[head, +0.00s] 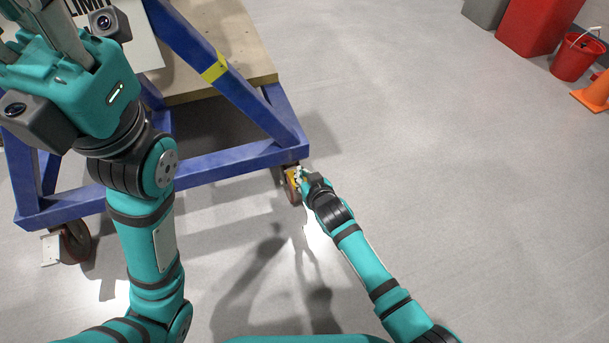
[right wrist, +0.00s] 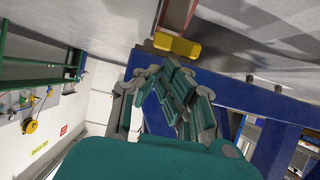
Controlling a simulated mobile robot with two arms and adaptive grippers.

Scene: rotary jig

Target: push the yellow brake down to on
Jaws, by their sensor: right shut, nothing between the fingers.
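The yellow brake (right wrist: 176,45) is a small pedal on a caster wheel (right wrist: 178,14) with a red-brown tread. In the right wrist view it lies just beyond my right gripper's fingertips (right wrist: 172,78); I cannot tell whether they touch it. In the head view my right gripper (head: 302,176) is at the caster (head: 291,192) under the frame's near right corner and partly hides the brake. The right gripper is shut and empty. My left gripper (head: 50,22) is raised at the upper left, its fingers partly cut off by the picture edge.
The blue frame (head: 232,160) of the jig stands over the caster, with a diagonal beam above. Another caster (head: 76,240) is at the left. The floor to the right is clear; a red bucket (head: 578,58) and an orange cone (head: 596,92) stand far right.

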